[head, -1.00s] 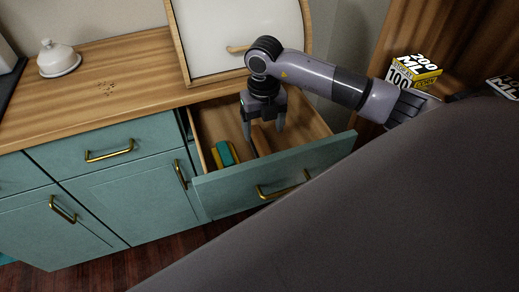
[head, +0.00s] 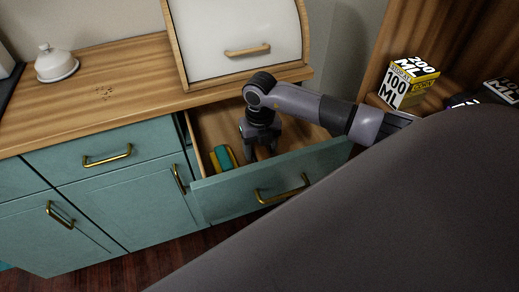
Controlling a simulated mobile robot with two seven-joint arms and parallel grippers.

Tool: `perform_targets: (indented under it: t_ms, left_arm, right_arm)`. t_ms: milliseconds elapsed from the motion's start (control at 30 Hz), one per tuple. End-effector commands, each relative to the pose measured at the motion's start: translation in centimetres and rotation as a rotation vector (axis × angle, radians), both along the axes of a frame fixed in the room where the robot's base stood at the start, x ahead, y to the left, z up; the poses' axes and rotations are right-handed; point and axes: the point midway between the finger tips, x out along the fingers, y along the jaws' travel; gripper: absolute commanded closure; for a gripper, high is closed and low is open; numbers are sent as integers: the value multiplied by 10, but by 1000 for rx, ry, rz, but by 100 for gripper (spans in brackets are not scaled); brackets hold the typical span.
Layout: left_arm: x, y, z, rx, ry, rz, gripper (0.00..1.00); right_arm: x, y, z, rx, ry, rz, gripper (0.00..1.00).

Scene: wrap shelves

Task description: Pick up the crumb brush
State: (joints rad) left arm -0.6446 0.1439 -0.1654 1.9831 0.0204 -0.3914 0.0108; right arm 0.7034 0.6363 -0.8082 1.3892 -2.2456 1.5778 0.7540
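My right gripper (head: 262,155) reaches down into the open drawer (head: 300,165), fingers pointing down and a gap showing between them. In the earlier frame a brown, wooden-looking piece, perhaps the crumb brush, lay between and below the fingers. Now the gripper and drawer front hide most of that spot, and I cannot tell if the fingers hold it. A teal and yellow sponge-like block (head: 222,158) lies in the drawer just left of the gripper. My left gripper is not in view.
Dark crumbs (head: 104,92) lie on the wooden counter (head: 135,110). A white covered dish (head: 56,65) stands at the left. A white bread box (head: 238,40) stands behind the drawer. A yellow and white carton (head: 405,85) stands at the right. The drawer walls are close around my gripper.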

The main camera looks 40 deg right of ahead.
Motion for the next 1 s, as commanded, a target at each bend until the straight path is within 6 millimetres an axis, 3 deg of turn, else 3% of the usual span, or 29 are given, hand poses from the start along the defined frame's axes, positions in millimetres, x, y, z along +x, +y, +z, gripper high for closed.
perform_targets:
  t_ms: [33,100,133,567,767,1000]
  left_arm:
    - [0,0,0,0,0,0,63]
    - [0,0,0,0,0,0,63]
    - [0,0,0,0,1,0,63]
    - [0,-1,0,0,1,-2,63]
    - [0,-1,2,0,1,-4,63]
    - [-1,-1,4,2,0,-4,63]
  right_arm:
    - [0,0,0,0,0,0,55]
    - [0,0,0,0,0,0,78]
    - [0,0,0,0,0,0,84]
    - [1,0,9,0,-3,0,84]
    - [1,-1,39,-1,-6,0,84]
    - [2,0,105,0,-8,1,84]
